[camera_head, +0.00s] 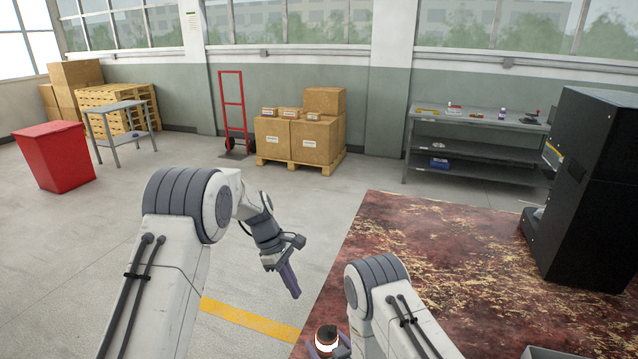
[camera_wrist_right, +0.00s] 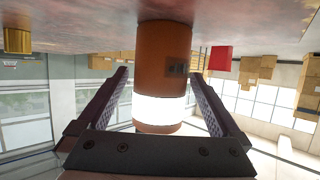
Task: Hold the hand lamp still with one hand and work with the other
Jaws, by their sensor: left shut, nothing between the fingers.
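The hand lamp (camera_head: 327,338) shows at the bottom of the head view, with a dark top, orange parts and a white band. In the right wrist view the orange-brown lamp body (camera_wrist_right: 163,52) with its bright white band stands between the fingers of my right gripper (camera_wrist_right: 160,85).
A reddish-brown mottled floor area (camera_head: 440,250) lies at right, with a yellow line (camera_head: 250,320) left of it. A black machine (camera_head: 590,190) stands right. A grey shelf bench (camera_head: 475,150), boxes on a pallet (camera_head: 300,140) and a red bin (camera_head: 55,155) stand farther back.

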